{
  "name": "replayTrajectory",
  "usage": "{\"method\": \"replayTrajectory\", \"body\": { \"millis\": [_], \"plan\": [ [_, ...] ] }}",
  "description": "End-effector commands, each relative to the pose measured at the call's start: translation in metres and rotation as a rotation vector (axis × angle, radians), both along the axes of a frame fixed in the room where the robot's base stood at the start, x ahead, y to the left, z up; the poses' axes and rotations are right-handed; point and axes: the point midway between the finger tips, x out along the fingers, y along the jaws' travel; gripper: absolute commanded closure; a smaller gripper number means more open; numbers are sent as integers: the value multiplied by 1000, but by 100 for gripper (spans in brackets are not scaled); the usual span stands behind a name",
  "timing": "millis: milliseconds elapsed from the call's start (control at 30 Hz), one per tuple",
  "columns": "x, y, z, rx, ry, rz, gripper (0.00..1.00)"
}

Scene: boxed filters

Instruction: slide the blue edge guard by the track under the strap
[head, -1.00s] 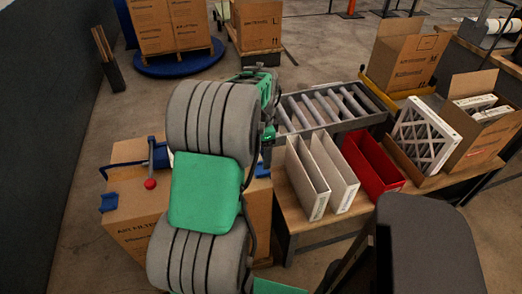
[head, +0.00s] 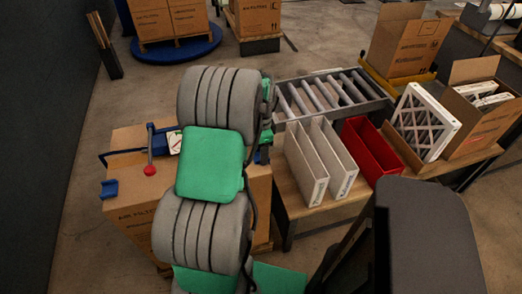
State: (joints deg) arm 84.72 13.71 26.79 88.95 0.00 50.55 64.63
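A carton (head: 135,212) stands at the left, with a dark blue strap (head: 118,154) across its top. A blue edge guard (head: 109,189) sits on its near left edge. Another bit of blue (head: 264,154) shows at the carton's right edge, on the side of the roller track (head: 330,95); my arm hides most of it. I cannot tell how that guard lies against the strap. My grey and green arm crosses over the carton and hides my gripper.
A wooden table (head: 293,205) right of the carton holds two pale open bins (head: 320,165), a red bin (head: 370,150) and a white-framed filter (head: 425,122). An open carton (head: 485,105) stands at the right. Floor is clear behind the strapped carton.

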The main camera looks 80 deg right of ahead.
Motion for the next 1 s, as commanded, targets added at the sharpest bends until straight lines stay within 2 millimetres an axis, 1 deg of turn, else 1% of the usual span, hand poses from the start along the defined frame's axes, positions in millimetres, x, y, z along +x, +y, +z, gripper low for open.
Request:
{"method": "replayTrajectory", "body": {
  "millis": [33, 67, 500, 667, 1000],
  "plan": [
    [0, 0, 0, 0, 0, 0, 49],
    [0, 0, 0, 0, 0, 0, 51],
    [0, 0, 0, 0, 0, 0, 86],
    [2, -3, 0, 0, 0, 0, 86],
    [12, -21, 0, -1, -1, 1, 87]
  ]
}}
